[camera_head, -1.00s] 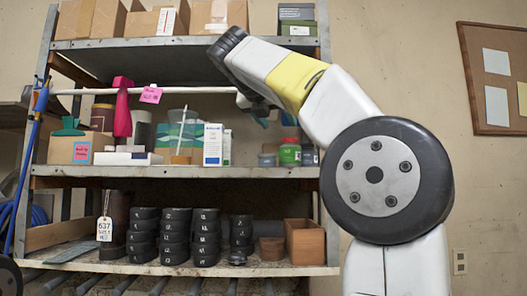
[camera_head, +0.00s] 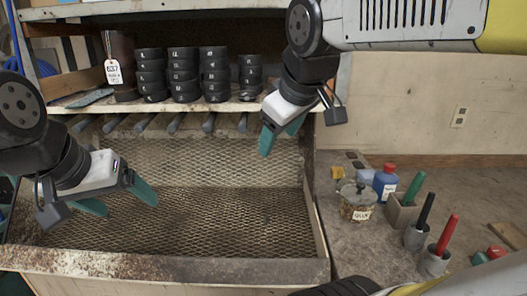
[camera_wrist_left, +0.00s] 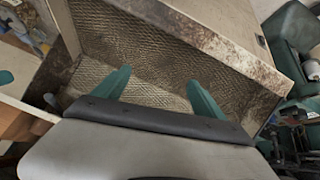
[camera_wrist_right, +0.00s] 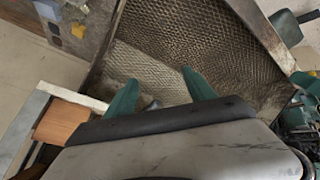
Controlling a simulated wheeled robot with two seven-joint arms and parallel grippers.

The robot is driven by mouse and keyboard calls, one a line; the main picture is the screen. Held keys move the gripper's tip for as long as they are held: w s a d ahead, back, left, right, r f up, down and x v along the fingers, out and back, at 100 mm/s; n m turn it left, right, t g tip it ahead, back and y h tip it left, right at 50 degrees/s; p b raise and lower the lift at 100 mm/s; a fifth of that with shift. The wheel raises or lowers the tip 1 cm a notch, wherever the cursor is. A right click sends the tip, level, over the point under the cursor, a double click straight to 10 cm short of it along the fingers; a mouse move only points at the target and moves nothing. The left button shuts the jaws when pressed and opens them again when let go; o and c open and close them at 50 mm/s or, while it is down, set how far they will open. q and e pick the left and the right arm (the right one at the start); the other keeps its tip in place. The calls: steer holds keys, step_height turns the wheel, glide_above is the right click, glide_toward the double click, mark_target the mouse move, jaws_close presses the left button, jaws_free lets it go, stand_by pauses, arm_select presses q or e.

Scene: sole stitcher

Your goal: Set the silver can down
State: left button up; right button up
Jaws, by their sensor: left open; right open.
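No can is held in either gripper. I cannot make out a clear silver can; two grey metal cups stand on the bench at the right of the head view, one (camera_head: 415,239) with a black-handled tool, one (camera_head: 434,263) with a red-handled tool. My left gripper (camera_head: 118,199) is open and empty over the left part of the mesh-floored tray (camera_head: 200,270). My right gripper (camera_head: 281,134) is open and empty near the tray's back right, by the shelf edge. Both wrist views show green fingers apart, left (camera_wrist_left: 157,80) and right (camera_wrist_right: 159,78), with only mesh between or beyond them.
Stacked black rings (camera_head: 181,76) sit on the shelf (camera_head: 220,104) behind the tray. On the right bench (camera_head: 385,255) stand a glue jar (camera_head: 357,205), a blue bottle (camera_head: 385,183) and a block with a green-handled tool (camera_head: 402,213). The tray floor looks clear.

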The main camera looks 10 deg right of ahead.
steer(key=s+a+f+m+y, duration=0.1)
steer(key=s+a+f+m, duration=0.1)
steer(key=s+f+m, duration=0.3)
step_height(320, 180, down, 2)
steer(key=shift+f+m+g+y, duration=0.2)
steer(key=shift+m+g+y, duration=0.1)
steer(key=shift+m+y, duration=0.15)
